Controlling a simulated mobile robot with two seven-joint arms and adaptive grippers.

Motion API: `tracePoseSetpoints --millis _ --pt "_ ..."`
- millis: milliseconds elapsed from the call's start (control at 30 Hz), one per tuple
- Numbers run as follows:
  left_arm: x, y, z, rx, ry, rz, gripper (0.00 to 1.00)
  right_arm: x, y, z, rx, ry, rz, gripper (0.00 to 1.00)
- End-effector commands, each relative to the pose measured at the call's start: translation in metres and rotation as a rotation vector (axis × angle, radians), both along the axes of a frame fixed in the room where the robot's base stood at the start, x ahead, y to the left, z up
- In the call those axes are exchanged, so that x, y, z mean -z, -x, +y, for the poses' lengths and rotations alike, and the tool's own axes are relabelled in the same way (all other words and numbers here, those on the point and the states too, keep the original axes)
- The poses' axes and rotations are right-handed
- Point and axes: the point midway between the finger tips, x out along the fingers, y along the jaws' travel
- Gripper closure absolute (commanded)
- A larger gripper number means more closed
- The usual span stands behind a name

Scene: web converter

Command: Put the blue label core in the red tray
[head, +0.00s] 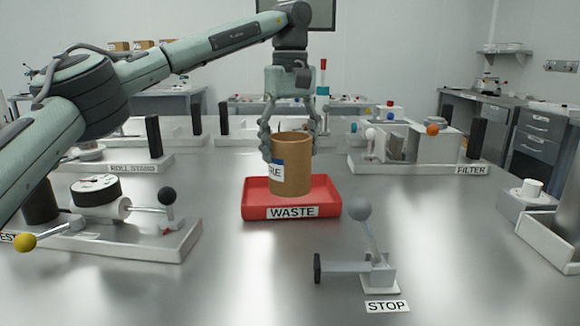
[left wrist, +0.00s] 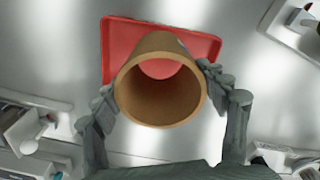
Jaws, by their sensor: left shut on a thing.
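The label core (head: 291,168) is a brown cardboard tube with a blue and white label on its side, partly hidden by a finger. My left gripper (head: 290,138) is shut on the core from above and holds it upright over the red tray (head: 256,206), which has a "WASTE" label on its front. I cannot tell whether the core's lower end touches the tray floor. In the left wrist view I look into the open end of the core (left wrist: 160,92) between my fingers, with the red tray (left wrist: 120,38) behind it. My right gripper is not in view.
A lever with a grey ball (head: 360,209) and a "STOP" label stands front right of the tray. A gauge unit (head: 97,196) with black and yellow knobs is at the left. The "FILTER" unit (head: 420,150) is at the back right. Bare metal table surrounds the tray.

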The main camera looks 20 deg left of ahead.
Motion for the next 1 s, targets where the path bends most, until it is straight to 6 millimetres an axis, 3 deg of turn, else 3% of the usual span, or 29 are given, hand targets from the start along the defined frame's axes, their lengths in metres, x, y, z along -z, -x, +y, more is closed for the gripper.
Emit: tracePoseSetpoints --millis 300,667,700,867,1000 --pt "0.037 0.000 0.000 -0.001 0.000 0.001 0.58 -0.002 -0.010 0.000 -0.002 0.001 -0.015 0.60" --pt "0.042 0.000 0.000 -0.001 0.001 0.001 0.58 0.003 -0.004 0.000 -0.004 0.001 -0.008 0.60" --pt "0.043 0.000 0.000 -0.002 0.001 0.001 0.24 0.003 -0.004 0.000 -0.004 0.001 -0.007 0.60" --pt "0.043 0.000 0.000 -0.002 0.001 0.001 0.06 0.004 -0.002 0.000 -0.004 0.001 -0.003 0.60" --pt "0.042 0.000 0.000 -0.001 0.001 0.001 0.06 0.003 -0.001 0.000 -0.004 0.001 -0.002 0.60"
